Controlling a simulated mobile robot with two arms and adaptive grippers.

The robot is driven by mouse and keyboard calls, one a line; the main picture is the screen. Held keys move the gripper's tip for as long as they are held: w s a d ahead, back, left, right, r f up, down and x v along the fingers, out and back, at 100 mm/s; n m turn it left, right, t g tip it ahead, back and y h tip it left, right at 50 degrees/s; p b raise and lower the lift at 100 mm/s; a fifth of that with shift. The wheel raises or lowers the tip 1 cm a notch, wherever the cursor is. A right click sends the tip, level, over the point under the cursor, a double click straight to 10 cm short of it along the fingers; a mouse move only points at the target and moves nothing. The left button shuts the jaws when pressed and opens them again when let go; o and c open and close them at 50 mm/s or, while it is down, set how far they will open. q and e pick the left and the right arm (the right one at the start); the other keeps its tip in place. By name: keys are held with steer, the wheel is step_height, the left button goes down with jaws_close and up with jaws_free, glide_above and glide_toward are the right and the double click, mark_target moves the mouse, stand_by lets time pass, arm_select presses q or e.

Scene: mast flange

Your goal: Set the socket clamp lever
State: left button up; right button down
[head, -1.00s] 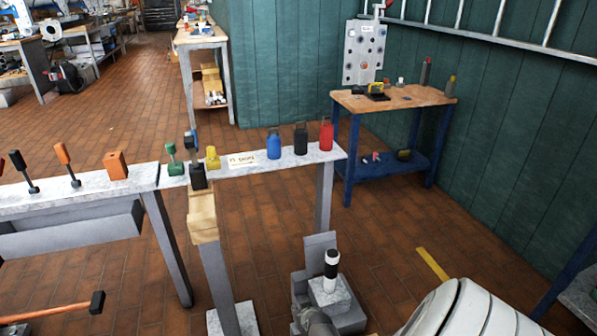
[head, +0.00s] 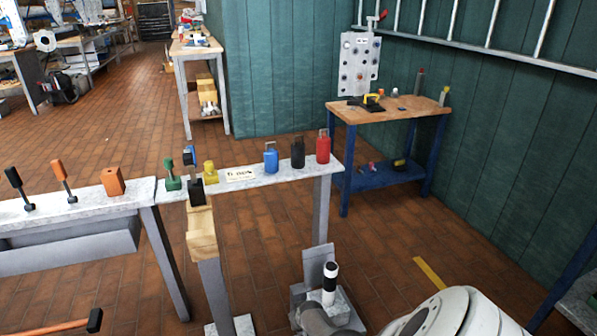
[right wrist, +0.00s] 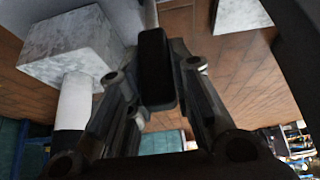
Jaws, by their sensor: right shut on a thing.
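In the right wrist view my right gripper (right wrist: 157,80) is shut on a black lever grip (right wrist: 156,62). A thin metal rod (right wrist: 149,12) runs from the grip to the top of the picture. In the head view a grey socket assembly (head: 319,258) stands at the bottom centre, with an upright black and white banded post (head: 330,283) on its pale block (head: 345,311). The pale block (right wrist: 72,50) and post (right wrist: 74,103) also show left of the fingers in the right wrist view. The grip cannot be made out in the head view. My left gripper is not in view.
A workbench (head: 70,213) stands left, with an orange block (head: 112,181). An orange bar with a black end (head: 94,320) is at the lower left. Brick floor (head: 270,240) lies open between.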

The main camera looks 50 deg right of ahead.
steer(key=shift+w, duration=0.1)
steer(key=c, duration=1.3)
jaws_free()
steer(key=shift+r, duration=0.1)
steer(key=shift+v, duration=5.9)
